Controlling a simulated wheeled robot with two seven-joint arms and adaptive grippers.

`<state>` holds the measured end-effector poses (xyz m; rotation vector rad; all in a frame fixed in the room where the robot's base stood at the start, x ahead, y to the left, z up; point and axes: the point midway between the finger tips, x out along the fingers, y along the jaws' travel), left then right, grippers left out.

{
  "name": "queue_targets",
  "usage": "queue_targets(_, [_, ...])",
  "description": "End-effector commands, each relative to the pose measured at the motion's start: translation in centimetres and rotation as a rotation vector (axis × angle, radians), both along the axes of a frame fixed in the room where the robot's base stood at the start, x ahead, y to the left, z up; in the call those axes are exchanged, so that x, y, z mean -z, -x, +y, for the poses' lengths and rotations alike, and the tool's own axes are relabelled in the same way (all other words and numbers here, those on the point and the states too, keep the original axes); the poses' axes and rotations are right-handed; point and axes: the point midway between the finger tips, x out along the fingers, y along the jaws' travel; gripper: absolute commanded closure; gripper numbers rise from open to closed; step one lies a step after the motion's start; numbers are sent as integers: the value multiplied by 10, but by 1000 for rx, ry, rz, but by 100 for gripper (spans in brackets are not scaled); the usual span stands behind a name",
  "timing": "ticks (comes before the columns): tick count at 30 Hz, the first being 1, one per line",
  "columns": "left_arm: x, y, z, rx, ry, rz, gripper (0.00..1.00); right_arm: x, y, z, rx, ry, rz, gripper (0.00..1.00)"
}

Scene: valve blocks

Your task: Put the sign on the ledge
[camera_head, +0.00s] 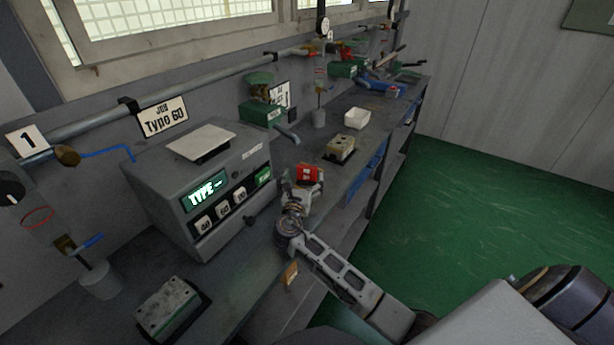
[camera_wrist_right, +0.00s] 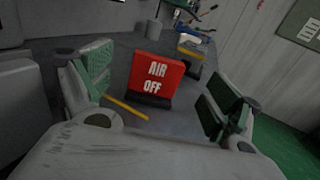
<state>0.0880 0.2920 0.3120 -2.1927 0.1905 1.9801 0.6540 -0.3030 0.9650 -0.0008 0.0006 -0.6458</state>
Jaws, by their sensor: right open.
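The red sign (camera_head: 308,174) stands on the grey bench (camera_head: 318,152) near its front edge. In the right wrist view the sign (camera_wrist_right: 155,78) reads "AIR OFF" and stands upright on a dark foot. My right gripper (camera_head: 299,188) is open around it. In the wrist view one finger of the gripper (camera_wrist_right: 158,90) is at each side of the sign, with gaps, so it is not clamped. A window ledge (camera_head: 170,46) runs along the wall above the pipe; I cannot tell if this is the ledge meant. My left gripper is not in view.
A grey machine (camera_head: 165,190) with a lit display stands left of my right gripper. Another block (camera_head: 167,307) lies at the near left. Green floor (camera_head: 450,220) is clear at the right.

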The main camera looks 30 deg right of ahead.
Motion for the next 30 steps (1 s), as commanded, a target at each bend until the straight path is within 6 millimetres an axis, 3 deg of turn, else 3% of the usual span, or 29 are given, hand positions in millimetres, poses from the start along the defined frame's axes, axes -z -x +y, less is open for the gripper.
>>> queue_targets(11, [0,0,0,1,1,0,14,-1,-2,-2,0,-1,-1,9])
queue_targets(24, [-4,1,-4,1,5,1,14,-3,-36,-27,1,0,-1,9])
queue_targets(30, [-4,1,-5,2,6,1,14,-2,-42,-31,0,-1,-1,9])
